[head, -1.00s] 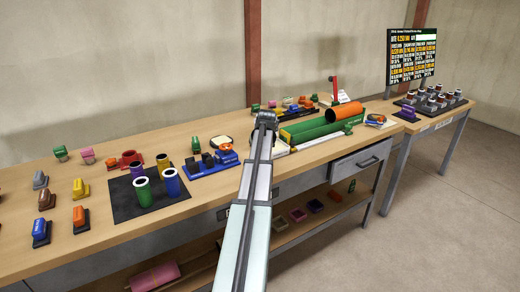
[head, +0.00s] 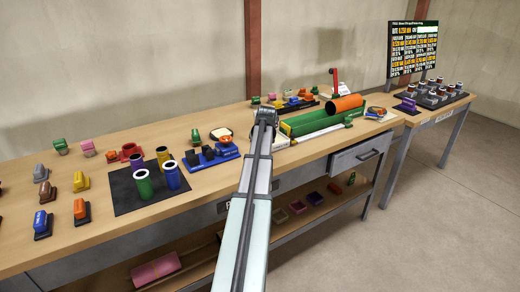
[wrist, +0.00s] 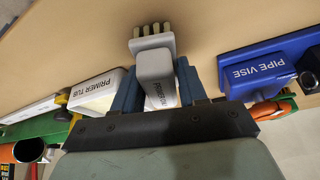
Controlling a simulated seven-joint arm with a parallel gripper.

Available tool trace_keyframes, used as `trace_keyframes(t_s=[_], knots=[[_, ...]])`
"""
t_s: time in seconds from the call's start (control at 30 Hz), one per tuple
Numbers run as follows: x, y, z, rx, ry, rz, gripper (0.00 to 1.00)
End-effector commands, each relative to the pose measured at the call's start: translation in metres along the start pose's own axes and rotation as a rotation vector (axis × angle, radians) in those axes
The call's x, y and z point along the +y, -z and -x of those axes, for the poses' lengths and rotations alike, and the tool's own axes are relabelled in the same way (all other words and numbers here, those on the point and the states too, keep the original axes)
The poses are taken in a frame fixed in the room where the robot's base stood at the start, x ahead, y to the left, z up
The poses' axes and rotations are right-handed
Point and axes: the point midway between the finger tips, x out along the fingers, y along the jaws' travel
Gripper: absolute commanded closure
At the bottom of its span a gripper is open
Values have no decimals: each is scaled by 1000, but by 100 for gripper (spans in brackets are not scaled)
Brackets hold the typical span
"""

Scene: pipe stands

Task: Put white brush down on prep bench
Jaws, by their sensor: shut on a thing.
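My gripper (wrist: 157,85) is shut on the white brush (wrist: 152,43) in the wrist view. The brush lies between the two blue fingers, with its pale bristles pointing to the top of the picture, over bare wood. Its label is partly readable as "PRIMER". In the head view my gripper (head: 266,116) is over the back middle of the long wooden bench (head: 110,245), and the arm hides the brush there. I cannot tell whether the brush touches the bench top. A front label on this bench is mostly hidden by my arm.
The primer tub (wrist: 95,92) is left of the gripper, and the blue pipe vise (wrist: 265,68) is right. Green pipe troughs (head: 310,122) with an orange pipe (head: 345,103) lie further right. A black mat (head: 125,198) holds several upright pipes. A second table (head: 420,118) stands at the right.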

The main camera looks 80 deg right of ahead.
Motion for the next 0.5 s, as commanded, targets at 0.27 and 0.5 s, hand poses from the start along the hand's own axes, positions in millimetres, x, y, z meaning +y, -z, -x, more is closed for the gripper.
trace_keyframes(t_s=[0.27,0.5], knots=[[0,0,-1,0,0,0,93],[0,0,-1,0,0,0,46]])
